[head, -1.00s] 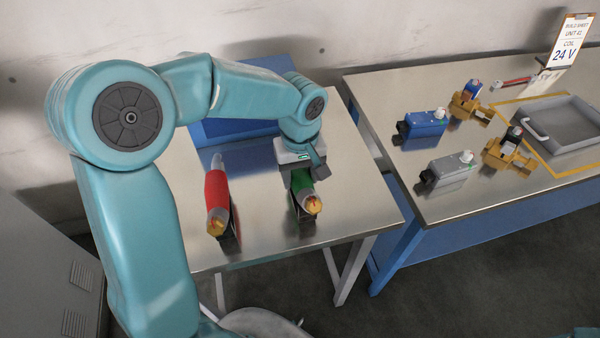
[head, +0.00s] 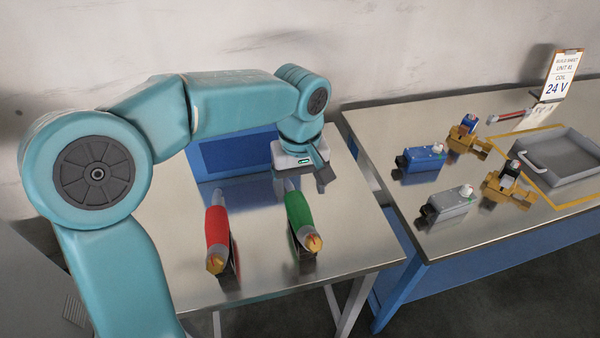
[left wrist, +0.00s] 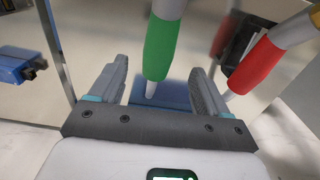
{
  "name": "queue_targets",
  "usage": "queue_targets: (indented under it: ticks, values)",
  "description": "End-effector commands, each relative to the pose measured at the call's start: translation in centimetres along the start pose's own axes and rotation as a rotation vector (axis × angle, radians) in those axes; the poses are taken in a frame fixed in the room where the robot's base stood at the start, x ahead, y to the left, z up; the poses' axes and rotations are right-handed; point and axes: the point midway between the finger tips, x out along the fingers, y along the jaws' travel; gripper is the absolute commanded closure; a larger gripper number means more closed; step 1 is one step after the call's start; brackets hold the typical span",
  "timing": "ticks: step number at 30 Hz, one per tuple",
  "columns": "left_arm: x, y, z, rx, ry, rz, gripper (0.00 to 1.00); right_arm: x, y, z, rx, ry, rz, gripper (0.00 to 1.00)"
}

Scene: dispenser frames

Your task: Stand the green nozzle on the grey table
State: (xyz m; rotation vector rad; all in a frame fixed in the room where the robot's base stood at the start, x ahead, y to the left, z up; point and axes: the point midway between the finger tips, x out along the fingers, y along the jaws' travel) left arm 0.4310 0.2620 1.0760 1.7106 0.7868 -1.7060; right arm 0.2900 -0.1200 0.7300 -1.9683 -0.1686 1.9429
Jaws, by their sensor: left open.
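The green nozzle (head: 300,215) is over the grey-legged steel table (head: 180,245), its gold end towards me and its pale narrow end towards the back. A dark piece shows beside and under it; I cannot tell how it is supported. My left gripper (head: 303,180) is open just behind its pale end. In the left wrist view the green nozzle (left wrist: 160,45) has its pale tip between the spread fingers, with gaps on both sides. My right gripper is not in view.
A red nozzle (head: 217,230) is close left of the green one. A blue panel (head: 240,153) stands behind. A blue-framed table (head: 440,235) at the right bears blue and grey units, brass parts and a grey tray (head: 578,180). The left table's front right is bare.

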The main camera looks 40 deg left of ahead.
Motion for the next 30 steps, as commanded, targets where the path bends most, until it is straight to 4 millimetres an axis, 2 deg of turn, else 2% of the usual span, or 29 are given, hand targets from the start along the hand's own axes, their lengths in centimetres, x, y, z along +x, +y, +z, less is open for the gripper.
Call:
queue_targets:
  ticks: [3,7,24,26,30]
  values:
    - [-2.1,0.1,0.0,0.000,0.000,0.002,0.23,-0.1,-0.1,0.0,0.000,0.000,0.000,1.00]
    - [-3.3,0.0,0.0,0.000,-0.001,0.001,0.23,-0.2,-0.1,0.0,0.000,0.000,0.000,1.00]
    - [-3.6,0.0,0.0,-0.001,-0.001,-0.001,0.23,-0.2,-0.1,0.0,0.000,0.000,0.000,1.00]
    - [-4.0,0.0,0.0,-0.001,-0.001,0.000,0.23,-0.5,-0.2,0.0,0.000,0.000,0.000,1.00]
    - [-6.6,0.0,0.0,-0.001,-0.001,0.000,0.23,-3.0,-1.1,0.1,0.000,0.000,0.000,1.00]
